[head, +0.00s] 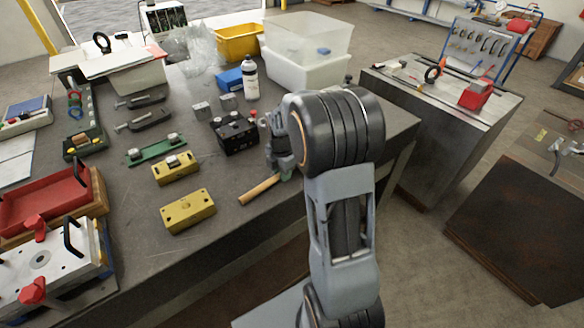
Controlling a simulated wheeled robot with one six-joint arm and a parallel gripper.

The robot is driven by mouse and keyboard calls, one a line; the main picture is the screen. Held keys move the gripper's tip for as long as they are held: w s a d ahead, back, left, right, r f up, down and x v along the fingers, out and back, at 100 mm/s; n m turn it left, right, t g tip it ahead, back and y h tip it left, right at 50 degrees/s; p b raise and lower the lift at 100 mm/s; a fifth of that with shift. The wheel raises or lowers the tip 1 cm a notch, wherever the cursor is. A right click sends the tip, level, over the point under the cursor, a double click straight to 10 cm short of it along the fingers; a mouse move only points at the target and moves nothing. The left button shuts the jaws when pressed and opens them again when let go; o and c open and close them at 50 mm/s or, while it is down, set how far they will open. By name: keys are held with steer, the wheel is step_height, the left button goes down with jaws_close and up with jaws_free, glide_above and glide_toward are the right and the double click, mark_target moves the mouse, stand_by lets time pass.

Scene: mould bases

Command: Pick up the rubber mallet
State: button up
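The rubber mallet shows mainly as a light wooden handle (259,189) lying on the grey workbench (240,225) near its right front edge. The handle points down and left. The mallet's head end is hidden behind my gripper and wrist. My gripper (281,162) is low over the bench at the upper right end of the handle. My own arm covers much of it, so I cannot see whether the fingers are open or shut, or touching the mallet.
A black block (234,134) stands close left of my gripper. Yellow blocks (188,211) and a green bar (156,148) lie further left. A white bottle (250,80) and a clear-and-white bin (305,70) stand behind. Bare bench lies in front of the handle.

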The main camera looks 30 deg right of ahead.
jaws_close()
steer(key=shift+r, duration=0.1)
stand_by(0.3)
